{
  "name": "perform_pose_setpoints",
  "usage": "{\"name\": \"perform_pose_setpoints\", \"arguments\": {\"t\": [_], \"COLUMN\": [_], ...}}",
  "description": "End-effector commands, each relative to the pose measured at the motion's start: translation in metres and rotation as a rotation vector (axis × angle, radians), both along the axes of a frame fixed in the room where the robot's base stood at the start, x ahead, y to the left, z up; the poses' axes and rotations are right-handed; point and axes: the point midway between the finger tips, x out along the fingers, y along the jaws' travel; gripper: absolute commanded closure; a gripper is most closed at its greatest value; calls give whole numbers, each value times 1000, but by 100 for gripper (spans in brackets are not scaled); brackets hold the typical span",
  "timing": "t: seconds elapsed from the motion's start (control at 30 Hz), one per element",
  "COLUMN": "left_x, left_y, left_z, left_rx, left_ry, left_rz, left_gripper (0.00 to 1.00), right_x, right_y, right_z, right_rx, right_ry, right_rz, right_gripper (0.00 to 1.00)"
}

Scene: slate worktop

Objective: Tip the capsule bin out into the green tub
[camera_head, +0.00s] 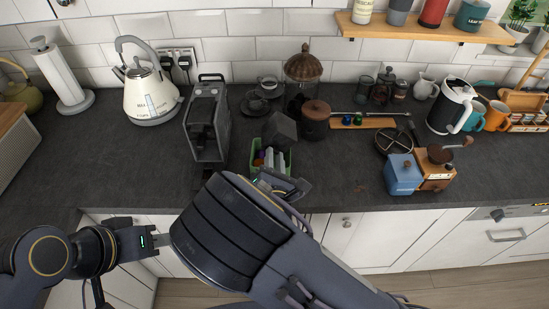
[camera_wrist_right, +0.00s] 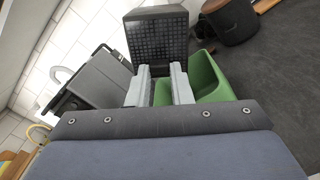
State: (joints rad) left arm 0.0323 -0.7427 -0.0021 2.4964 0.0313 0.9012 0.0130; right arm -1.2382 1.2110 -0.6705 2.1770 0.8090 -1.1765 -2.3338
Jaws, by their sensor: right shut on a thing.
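The capsule bin (camera_head: 281,129), a small dark box, is tilted above the far side of the green tub (camera_head: 289,160). In the right wrist view the bin (camera_wrist_right: 158,40) shows a dark gridded face, and the green tub (camera_wrist_right: 210,80) is below and to the right. My right gripper (camera_head: 271,158) is shut on the bin; its pale fingers (camera_wrist_right: 160,78) reach the bin's near edge. Small orange and purple capsules (camera_head: 259,158) show at the tub's left side.
A grey coffee machine (camera_head: 207,120) stands left of the tub. A brown-lidded dark canister (camera_head: 315,121) is to its right, a cup and saucer (camera_head: 255,102) behind. A blue box (camera_head: 403,175) and wooden grinder (camera_head: 436,168) stand farther right. Worktop between is clear.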

Motion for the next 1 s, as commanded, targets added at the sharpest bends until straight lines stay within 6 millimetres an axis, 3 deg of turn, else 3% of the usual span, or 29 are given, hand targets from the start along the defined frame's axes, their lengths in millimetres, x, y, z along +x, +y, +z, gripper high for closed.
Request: {"name": "perform_pose_setpoints", "arguments": {"t": [0.27, 0.43, 0.6, 0.77, 0.9, 1.0], "left_x": [0, 0, 0, 0, 0, 0], "left_y": [0, 0, 0, 0, 0, 0], "left_z": [0, 15, 0, 17, 1, 1], "left_rx": [0, 0, 0, 0, 0, 0], "left_ry": [0, 0, 0, 0, 0, 1], "left_rz": [0, 0, 0, 0, 0, 0], "left_gripper": [64, 64, 64, 64, 64, 64], "right_x": [0, 0, 0, 0, 0, 0], "right_y": [0, 0, 0, 0, 0, 0], "right_z": [0, 17, -1, 17, 0, -1], "right_rx": [1, 1, -1, 0, 0, 1], "right_ry": [0, -1, 1, -1, -1, -1], "right_rz": [0, 0, 1, 1, 1, 0], "right_gripper": [100, 100, 100, 100, 100, 100]}}
